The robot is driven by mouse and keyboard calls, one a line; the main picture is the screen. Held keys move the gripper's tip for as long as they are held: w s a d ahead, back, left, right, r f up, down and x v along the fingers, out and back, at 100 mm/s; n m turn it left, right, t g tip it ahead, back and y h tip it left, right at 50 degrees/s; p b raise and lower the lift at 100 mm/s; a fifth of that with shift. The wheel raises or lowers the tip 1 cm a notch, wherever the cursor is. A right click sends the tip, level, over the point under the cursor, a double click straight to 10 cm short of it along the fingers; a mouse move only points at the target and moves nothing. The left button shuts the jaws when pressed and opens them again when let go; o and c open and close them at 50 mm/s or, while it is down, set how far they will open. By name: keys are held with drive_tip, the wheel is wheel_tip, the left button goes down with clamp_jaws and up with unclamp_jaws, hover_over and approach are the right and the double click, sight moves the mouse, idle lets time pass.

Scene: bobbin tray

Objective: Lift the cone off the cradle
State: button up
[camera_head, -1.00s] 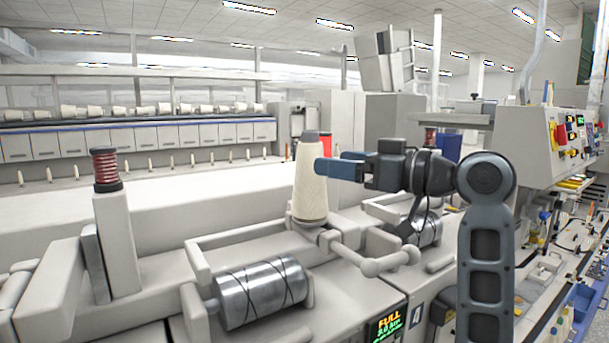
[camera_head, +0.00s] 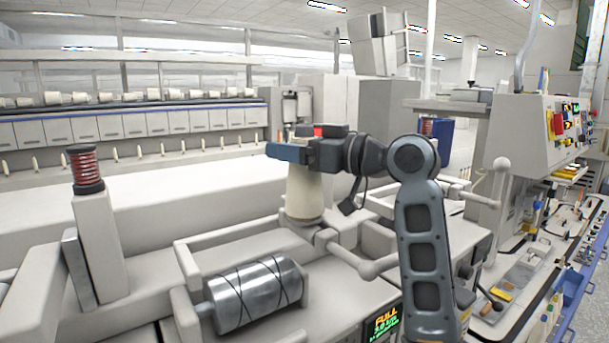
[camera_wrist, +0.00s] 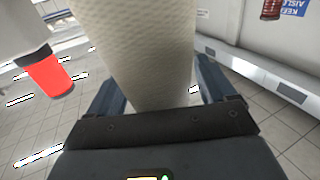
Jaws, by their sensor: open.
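The cone (camera_head: 304,195) is cream yarn with a grey top and stands upright, its base at the cradle arm (camera_head: 345,256) beside the metal drum. My gripper (camera_head: 288,153) is level with the cone's upper part, and its blue finger hides some of it. In the wrist view the textured cone (camera_wrist: 140,45) fills the middle between the fingers of my gripper (camera_wrist: 158,85). The jaws are open, with one finger on each side of the cone. Small gaps seem to show beside it.
A metal drum (camera_head: 255,293) lies front left of the cone. A post with a red bobbin (camera_head: 85,165) rises at the left. A red cylinder (camera_wrist: 50,76) shows at the left of the wrist view. A control cabinet (camera_head: 535,125) stands at the right.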

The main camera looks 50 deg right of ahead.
drive_tip(key=c, duration=1.4)
wheel_tip(320, 180, up, 9)
drive_tip(key=p, duration=0.7)
drive_tip(key=shift+r, duration=0.1)
drive_tip(key=shift+r+p, duration=0.45)
drive_tip(key=shift+r, duration=1.05)
